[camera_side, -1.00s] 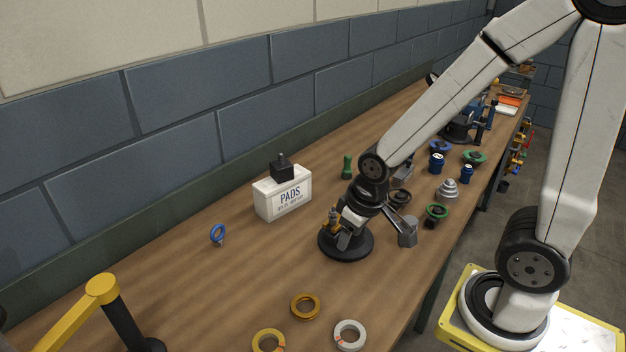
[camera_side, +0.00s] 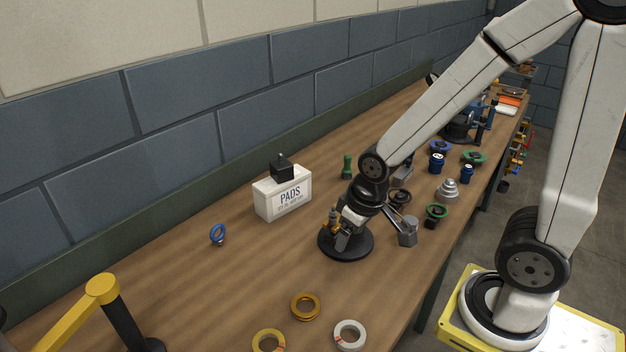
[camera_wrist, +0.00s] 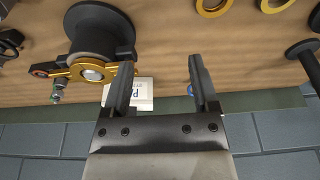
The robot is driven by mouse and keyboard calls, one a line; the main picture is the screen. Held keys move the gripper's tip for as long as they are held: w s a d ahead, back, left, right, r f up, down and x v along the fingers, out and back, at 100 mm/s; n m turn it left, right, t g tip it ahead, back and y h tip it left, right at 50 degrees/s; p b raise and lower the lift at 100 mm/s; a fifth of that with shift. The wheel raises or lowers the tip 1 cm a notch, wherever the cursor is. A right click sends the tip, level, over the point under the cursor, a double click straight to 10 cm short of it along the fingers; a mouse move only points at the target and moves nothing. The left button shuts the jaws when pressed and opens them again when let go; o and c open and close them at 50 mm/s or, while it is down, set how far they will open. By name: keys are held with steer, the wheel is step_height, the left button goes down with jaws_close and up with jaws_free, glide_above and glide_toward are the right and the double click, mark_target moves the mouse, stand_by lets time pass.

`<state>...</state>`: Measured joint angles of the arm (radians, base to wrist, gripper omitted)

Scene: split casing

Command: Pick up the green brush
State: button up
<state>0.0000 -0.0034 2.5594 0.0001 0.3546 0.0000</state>
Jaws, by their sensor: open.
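A small upright green object (camera_side: 347,167), which looks like the green brush, stands on the bench just right of the white PADS box in the side view. I cannot make out bristles, and I do not find it in the wrist view. My gripper (camera_wrist: 160,63) is open, with its two dark fingers apart and nothing held between them. In the side view my wrist is nearer the camera than the green object, low by a round black stand (camera_side: 347,253) with gold parts. The fingertips are hard to make out there.
The white PADS box (camera_side: 283,202) has a black block (camera_side: 282,167) on top. A blue ring (camera_side: 218,234), a gold ring (camera_side: 305,306) and a white ring (camera_side: 349,335) lie nearer. Blue and green parts crowd the right. The bench left of the stand is mostly clear.

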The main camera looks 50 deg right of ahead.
steer(key=shift+w+v, duration=0.55)
steer(key=shift+v, duration=1.8)
steer(key=w+d+m+t+y, duration=0.2)
steer(key=w+d+m+y, duration=0.25)
steer(key=w+m, duration=0.6)
steer(key=w+d+m+t+h, duration=0.1)
steer(key=w+d+m+t, duration=0.2)
steer(key=d+m, duration=0.65)
steer(key=w+d+m+t+h, duration=0.2)
steer(key=w+d+m+t, duration=0.2)
steer(key=d+m, duration=0.55)
steer(key=s+d+m+t+h, duration=0.15)
steer(key=d+m+h, duration=0.35)
steer(key=d+m, duration=0.6)
steer(key=n, duration=0.2)
glide_toward(347, 167)
steer(key=shift+w+d+r+y, duration=0.25)
steer(key=shift+w+d+r, duration=0.05)
steer(key=shift+d+r, duration=0.55)
steer(key=shift+f, duration=0.5)
steer(key=shift+x, duration=1.35)
